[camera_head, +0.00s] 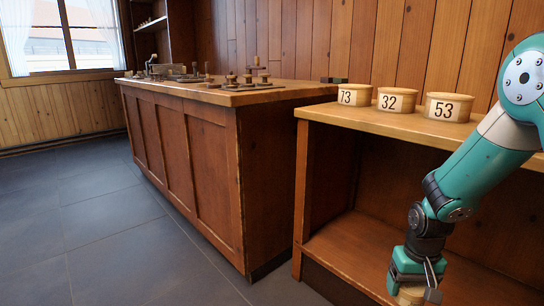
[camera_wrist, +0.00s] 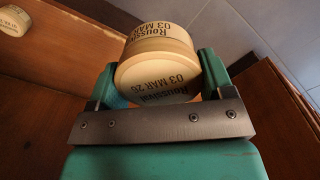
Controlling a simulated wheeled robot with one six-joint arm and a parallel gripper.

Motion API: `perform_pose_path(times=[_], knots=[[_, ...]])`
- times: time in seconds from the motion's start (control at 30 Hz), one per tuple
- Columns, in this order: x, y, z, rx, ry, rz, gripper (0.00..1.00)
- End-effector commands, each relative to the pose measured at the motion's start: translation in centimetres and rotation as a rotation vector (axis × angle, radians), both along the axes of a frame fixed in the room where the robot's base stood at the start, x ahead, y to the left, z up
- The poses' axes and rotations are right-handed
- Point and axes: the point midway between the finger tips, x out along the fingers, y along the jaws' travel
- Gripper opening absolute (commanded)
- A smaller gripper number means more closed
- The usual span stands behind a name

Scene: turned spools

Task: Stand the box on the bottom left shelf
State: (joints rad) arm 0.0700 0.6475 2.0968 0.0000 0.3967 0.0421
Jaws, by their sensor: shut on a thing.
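A round pale wooden box (camera_wrist: 158,70) with dark print reading "Roussival" and "03 MAR" sits between the two fingers of my gripper (camera_wrist: 157,88), which is shut on it. In the head view a small part of the box (camera_head: 411,298) shows under my gripper (camera_head: 417,287), at the bottom edge of the picture. My gripper points down in front of the open wooden shelf unit (camera_head: 375,124). Its lower shelf board (camera_head: 350,245) shows bare to the left of my arm. I cannot tell whether the box touches the board.
Round boxes numbered 73 (camera_head: 355,95), 32 (camera_head: 397,100) and 53 (camera_head: 448,107) stand on the unit's top. Another printed round box (camera_wrist: 14,20) lies at the wrist view's upper left. A wooden counter (camera_head: 190,165) stands to the left. The tiled floor is clear.

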Motion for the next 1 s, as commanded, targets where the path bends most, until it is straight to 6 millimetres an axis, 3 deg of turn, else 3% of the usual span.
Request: perform_pose_path(times=[0.17,0.57,1.0], knots=[[-2.4,2.9,2.1,0.000,0.001,0.126,0.52],[-2.4,2.6,7.2,0.000,0.002,0.113,0.52],[-2.9,2.5,17.0,0.000,0.003,0.112,0.52]])
